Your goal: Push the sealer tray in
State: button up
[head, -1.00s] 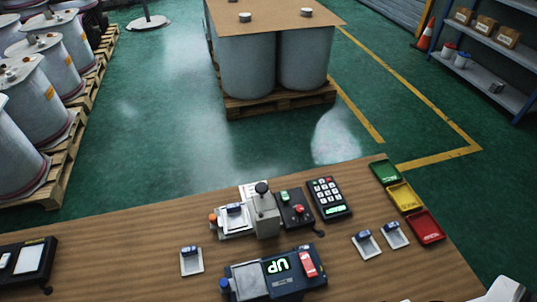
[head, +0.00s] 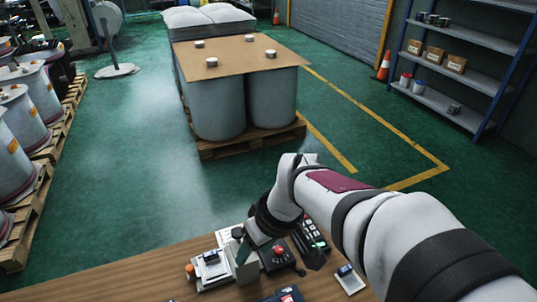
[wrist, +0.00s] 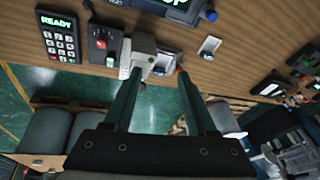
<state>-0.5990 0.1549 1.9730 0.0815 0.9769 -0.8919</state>
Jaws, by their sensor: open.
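The sealer is a grey block (head: 246,268) on the wooden bench. Its tray (head: 212,271) sticks out to the left and carries a white dish with a blue item. An orange knob (head: 190,268) is at the tray's outer end. In the wrist view the sealer block (wrist: 144,46) is just beyond the fingers, with the tray (wrist: 163,62) to its right. My gripper (wrist: 160,76) is open and empty, its two green fingers apart and pointing at the sealer. In the head view my arm hides part of the sealer's top.
A control box with a red button (head: 278,252) stands right of the sealer, beside a keypad (wrist: 59,36) showing READY. A white dish (wrist: 209,46) lies on the bench beyond the tray. Another dish with a blue item (head: 349,279) lies at the right.

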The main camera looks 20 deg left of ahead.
aim_at(190, 267)
jog(key=a+f+n, duration=0.4)
jog(key=a+n, duration=0.2)
jog(key=a, duration=0.7)
jog(key=shift+y, duration=0.4)
jog(key=x, duration=1)
jog(key=s+x, duration=0.1)
jog(key=x, duration=0.4)
jog(key=shift+d+f, duration=0.25)
jog(key=shift+d, duration=0.1)
grip_shut()
